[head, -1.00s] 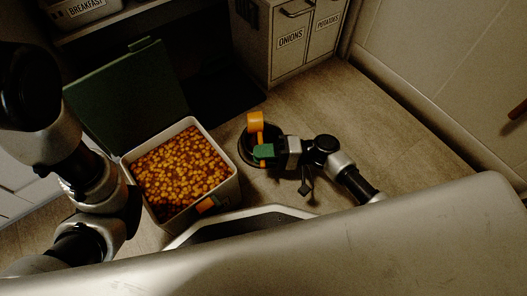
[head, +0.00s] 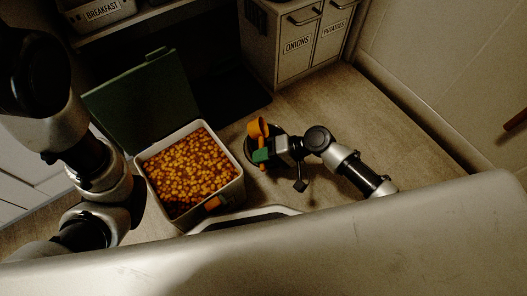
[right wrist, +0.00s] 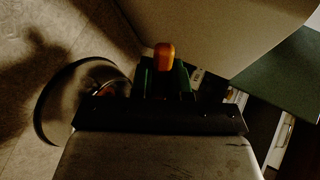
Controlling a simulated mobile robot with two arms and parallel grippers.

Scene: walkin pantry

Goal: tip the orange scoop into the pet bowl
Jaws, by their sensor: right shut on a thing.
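The orange scoop (head: 257,129) is held by my right gripper (head: 262,155), whose green fingers are shut on its handle. The scoop's cup is on the far side of the fingers, over or close to the dark round pet bowl (head: 249,152). The gripper and scoop hide much of the bowl in the head view. In the right wrist view the bowl's rim (right wrist: 40,108) shows at left, with something small and reddish partly visible inside. An orange part of the scoop (right wrist: 164,56) sticks out past the fingers there. My left arm shows at left, but its gripper does not.
A pale bin (head: 235,192) full of orange-brown kibble stands left of the bowl, its green lid (head: 145,100) open behind it. Cabinets marked onions and potatoes (head: 300,48) stand at the back. The floor to the right (head: 400,125) is clear.

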